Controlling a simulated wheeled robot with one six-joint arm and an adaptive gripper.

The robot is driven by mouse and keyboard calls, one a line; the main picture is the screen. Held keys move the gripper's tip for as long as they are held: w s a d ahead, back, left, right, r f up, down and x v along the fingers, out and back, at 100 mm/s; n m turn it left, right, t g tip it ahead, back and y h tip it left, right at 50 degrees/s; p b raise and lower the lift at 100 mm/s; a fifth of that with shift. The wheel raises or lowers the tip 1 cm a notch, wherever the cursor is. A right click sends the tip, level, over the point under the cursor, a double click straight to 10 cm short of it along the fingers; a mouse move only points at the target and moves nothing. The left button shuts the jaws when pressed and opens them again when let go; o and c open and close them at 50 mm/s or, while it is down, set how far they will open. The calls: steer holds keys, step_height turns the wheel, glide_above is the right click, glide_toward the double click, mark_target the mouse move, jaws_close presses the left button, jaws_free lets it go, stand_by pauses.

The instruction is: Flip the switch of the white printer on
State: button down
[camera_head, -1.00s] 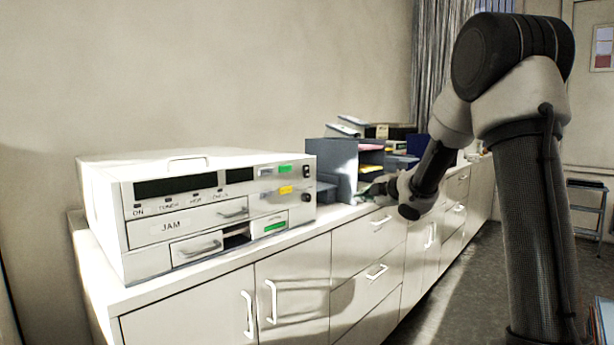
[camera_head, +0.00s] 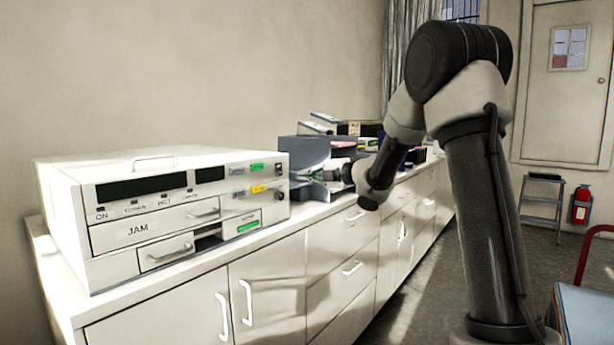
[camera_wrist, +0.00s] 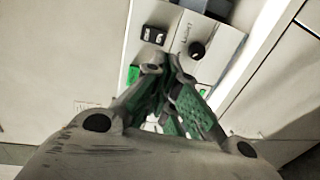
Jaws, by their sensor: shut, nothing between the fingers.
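The white printer (camera_head: 70,185) stands on the counter at the left in the head view, with its labelled front panel facing me. A small black rocker switch (camera_wrist: 153,34) and a round black knob (camera_wrist: 197,50) sit on a pale panel in the wrist view. The knob also shows at the right end of the printer's front in the head view (camera_head: 279,196). My gripper (camera_wrist: 163,68) is shut and empty, its tips just below the switch and knob in the wrist picture. Contact cannot be told. In the head view my gripper (camera_head: 306,178) is small, just right of the printer.
Grey paper trays (camera_head: 303,150) stand on the counter behind my gripper. White cabinets (camera_head: 275,290) with handles run below the counter. Open floor (camera_head: 430,270) lies in front of them. A stool (camera_head: 542,205) and a red extinguisher (camera_head: 581,205) are at the right.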

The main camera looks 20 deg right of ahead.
mark_target(274, 175)
steer(key=x, duration=1.1)
steer(key=shift+w+a+f+t+y, duration=0.25)
steer(key=shift+a+t+y, duration=0.05)
steer(key=shift+t, duration=0.1)
steer(key=shift+d+r, duration=0.1)
